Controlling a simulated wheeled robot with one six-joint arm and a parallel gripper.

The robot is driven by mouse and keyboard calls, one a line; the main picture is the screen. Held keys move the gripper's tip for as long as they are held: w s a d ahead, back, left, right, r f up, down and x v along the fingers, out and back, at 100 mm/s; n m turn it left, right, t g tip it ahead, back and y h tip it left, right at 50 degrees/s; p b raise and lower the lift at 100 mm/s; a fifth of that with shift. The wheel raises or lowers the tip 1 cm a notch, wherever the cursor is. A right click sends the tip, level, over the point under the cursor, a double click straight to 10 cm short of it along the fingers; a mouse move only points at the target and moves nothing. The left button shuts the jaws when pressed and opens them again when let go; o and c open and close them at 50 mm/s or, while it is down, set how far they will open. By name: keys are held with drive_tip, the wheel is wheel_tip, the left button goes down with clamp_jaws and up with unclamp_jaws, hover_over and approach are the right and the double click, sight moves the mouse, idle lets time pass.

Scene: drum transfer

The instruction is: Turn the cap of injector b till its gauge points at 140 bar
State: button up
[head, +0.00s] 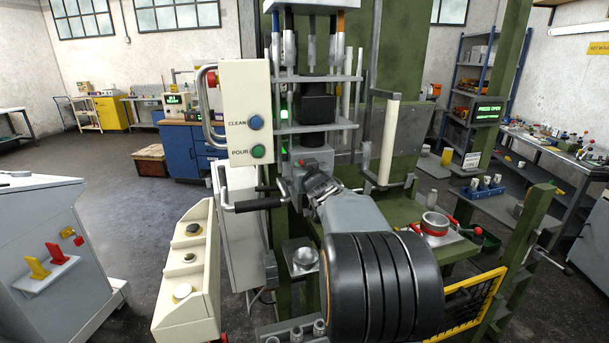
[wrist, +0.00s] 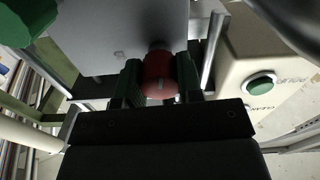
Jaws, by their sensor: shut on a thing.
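In the wrist view my gripper (wrist: 160,83) has its two dark green fingers on either side of a round red cap (wrist: 159,70). The fingers are shut on it. The cap sits against the lower edge of a grey block (wrist: 120,30). A small pale mark shows on the cap's face. I cannot read a letter for the injector, and no gauge face or needle can be made out.
A cream control box (head: 248,85) with CLEAN and POUR buttons hangs just left of my arm. A black-handled lever (head: 258,204) sticks out below it. A cream pedestal panel (head: 187,275) stands lower left. A red-rimmed pot (head: 435,224) sits to the right. Open floor lies left.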

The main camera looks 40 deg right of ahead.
idle(0.3)
drive_tip(key=o, duration=0.9)
drive_tip(key=b+v, duration=0.1)
drive_tip(key=v, duration=1.3)
drive_tip(key=shift+n, duration=0.3)
